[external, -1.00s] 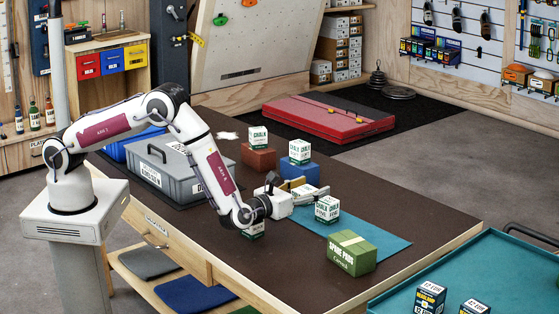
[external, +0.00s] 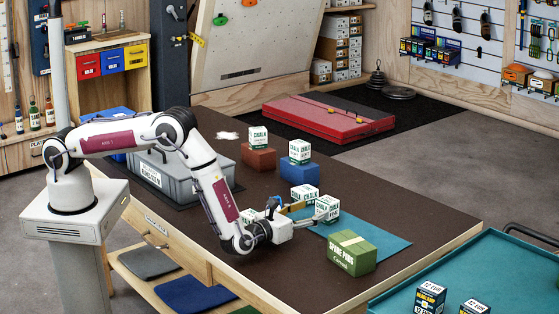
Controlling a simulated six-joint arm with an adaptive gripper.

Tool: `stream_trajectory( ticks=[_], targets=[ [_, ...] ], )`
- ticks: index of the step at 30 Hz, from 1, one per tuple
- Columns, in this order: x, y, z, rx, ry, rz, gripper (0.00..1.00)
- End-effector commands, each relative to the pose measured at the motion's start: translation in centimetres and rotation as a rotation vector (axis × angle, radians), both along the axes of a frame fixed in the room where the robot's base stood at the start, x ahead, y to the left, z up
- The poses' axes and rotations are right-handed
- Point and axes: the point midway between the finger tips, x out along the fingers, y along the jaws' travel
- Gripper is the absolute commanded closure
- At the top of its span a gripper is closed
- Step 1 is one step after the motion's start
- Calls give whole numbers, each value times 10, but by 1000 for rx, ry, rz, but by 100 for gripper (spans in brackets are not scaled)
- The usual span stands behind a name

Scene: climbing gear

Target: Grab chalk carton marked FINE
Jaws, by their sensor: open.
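Several white-and-green chalk cartons are in the external view; their small grade print is too blurred for me to tell which says FINE. One carton (external: 327,208) stands on the teal mat, right at my gripper's fingertips. Another carton (external: 305,194) stands just behind it. One carton (external: 258,138) is on a red-brown block and one (external: 299,151) on a blue block. A further carton is mostly hidden behind my wrist. My gripper (external: 312,214) is open, pointing right, low over the bench. I cannot tell whether its fingers touch the nearest carton.
A green SPARE PADS box (external: 351,253) stands right of my gripper at the mat's near side. The red-brown block (external: 259,159) and blue block (external: 299,172) stand further back. A grey case (external: 205,160) is behind my arm. The dark bench top (external: 420,212) is bare at right.

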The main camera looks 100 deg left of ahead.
Motion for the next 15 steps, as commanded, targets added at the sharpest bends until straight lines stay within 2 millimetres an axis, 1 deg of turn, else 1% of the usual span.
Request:
stream_trajectory(
  ticks=[2, 3, 6, 15],
  targets=[
    [0, 0, -7, 1, 1, 0, 42],
    [3, 4, -5, 0, -1, 2, 42],
    [7, 8, -5, -1, -1, 1, 42],
    [9, 9, -5, 0, 0, 0, 42]
  ],
)
